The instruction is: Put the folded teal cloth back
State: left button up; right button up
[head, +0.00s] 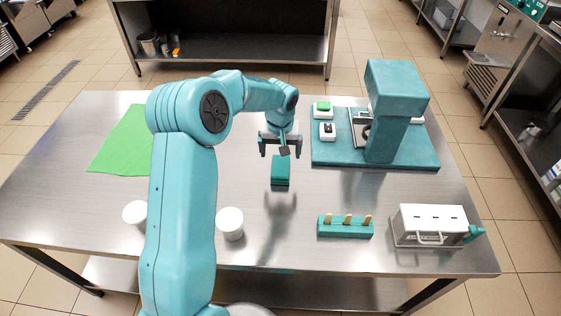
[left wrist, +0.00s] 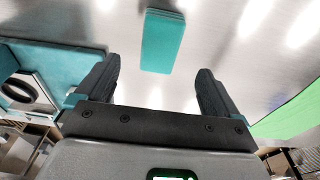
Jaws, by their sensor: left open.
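The folded teal cloth (head: 280,171) lies on the steel table near its middle, a small layered rectangle. It also shows in the left wrist view (left wrist: 162,40), beyond and between the fingertips. My left gripper (head: 280,147) is open and empty, above the table just behind the cloth in the head view. Its two dark fingers also show in the left wrist view (left wrist: 155,85). The gripper is apart from the cloth. My right gripper is not in view.
A teal machine (head: 392,110) on a teal base stands at the back right. A green mat (head: 122,140) lies at left. Two white cups (head: 230,224) (head: 135,213), a teal holder with wooden sticks (head: 345,228) and a white box (head: 430,223) stand in front. The table around the cloth is clear.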

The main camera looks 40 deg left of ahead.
pick_arm(q)
notch_tip(320, 180, up, 3)
jog(key=shift+s+d+r, duration=0.1)
jog(key=shift+s+r, duration=0.05)
dwell(0.3)
